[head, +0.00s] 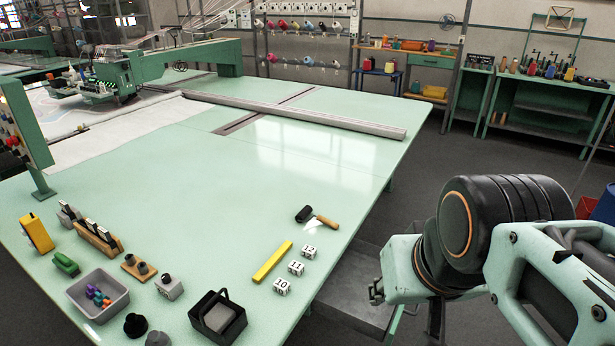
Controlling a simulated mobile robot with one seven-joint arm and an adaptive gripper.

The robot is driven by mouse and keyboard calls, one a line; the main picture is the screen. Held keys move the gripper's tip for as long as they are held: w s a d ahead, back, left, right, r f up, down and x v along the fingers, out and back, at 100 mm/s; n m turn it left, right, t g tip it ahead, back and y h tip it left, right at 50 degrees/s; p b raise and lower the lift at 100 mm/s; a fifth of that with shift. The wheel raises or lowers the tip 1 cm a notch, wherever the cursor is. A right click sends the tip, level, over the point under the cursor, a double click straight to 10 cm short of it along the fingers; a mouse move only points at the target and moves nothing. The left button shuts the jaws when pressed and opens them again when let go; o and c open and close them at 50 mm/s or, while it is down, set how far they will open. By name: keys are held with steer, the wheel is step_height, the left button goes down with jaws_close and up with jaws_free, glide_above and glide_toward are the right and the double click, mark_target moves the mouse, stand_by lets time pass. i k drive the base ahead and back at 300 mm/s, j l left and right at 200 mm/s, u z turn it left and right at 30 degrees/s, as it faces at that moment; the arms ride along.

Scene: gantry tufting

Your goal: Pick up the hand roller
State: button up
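The hand roller (304,213) lies on the pale green table (220,185), near its right edge. It has a black cylinder at the left and a brown handle at the right. A pale triangular piece shows beside the handle, and I cannot tell whether it belongs to the roller. My arm comes in from the right, beyond the table's edge. My gripper (376,291) is at its left end, lower and to the right of the roller, well apart from it. The gripper is small and mostly hidden by my arm, so its opening is unclear.
A yellow bar (272,262) and number blocks (296,267) lie just in front of the roller. A black caddy (217,318), a grey bin (98,297) and small tools crowd the front left. A long rail (290,113) crosses behind. The table's middle is clear.

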mark_target(302, 214)
steer(key=k+u, duration=0.2)
steer(key=u, duration=0.15)
steer(key=k+j+u, duration=0.1)
steer(key=u, duration=0.3)
steer(key=l+u, duration=0.1)
steer(key=u, duration=1.1)
steer(key=l, duration=1.55)
steer(key=k+l, duration=0.1)
steer(key=l, duration=1.45)
steer(key=k+j, duration=0.1)
steer(key=j, duration=0.2)
steer(key=l+z, duration=0.1)
steer(key=l, duration=0.25)
